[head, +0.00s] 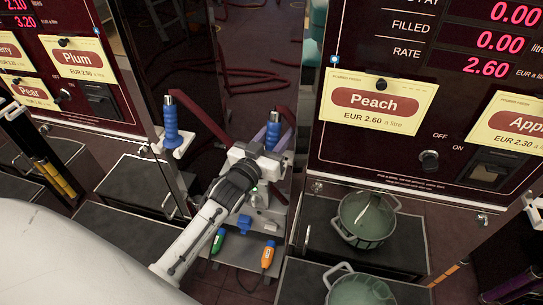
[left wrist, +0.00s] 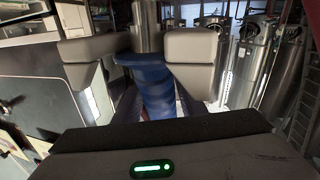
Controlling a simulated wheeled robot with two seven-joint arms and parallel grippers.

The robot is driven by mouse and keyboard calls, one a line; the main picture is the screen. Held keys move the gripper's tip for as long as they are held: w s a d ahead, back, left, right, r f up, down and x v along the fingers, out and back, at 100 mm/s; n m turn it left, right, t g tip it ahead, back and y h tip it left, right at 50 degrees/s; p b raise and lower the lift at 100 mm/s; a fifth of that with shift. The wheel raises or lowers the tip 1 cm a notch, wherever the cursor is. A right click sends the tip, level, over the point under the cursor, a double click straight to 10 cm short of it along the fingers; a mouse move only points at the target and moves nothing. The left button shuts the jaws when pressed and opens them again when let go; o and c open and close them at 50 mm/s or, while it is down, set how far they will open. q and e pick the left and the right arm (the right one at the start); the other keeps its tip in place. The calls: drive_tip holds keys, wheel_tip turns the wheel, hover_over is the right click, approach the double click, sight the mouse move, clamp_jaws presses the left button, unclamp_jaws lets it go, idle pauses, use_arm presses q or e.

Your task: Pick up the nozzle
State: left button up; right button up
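A nozzle with a blue grip (head: 273,131) stands upright at the middle pump, just beyond my left gripper (head: 258,158). In the left wrist view the blue grip (left wrist: 158,95) and a metal cylinder above it show between the two pale fingers of my left gripper (left wrist: 142,62). The fingers are apart, and the right one is close to the grip; I cannot tell whether it touches. The lower part of the nozzle is hidden by my gripper. A second blue-gripped nozzle (head: 172,122) stands in a white holder to the left. My right gripper is not in view.
The Peach pump panel (head: 372,105) stands right of my gripper, the Plum panel (head: 78,62) to the left. Green pots (head: 366,219) stand on dark ledges at the right. A green tool (head: 218,240) and an orange tool (head: 268,255) are below my gripper. Red hoses (head: 262,82) hang behind.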

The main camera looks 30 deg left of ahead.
use_arm(q)
clamp_jaws()
drive_tip(key=shift+r, duration=0.1)
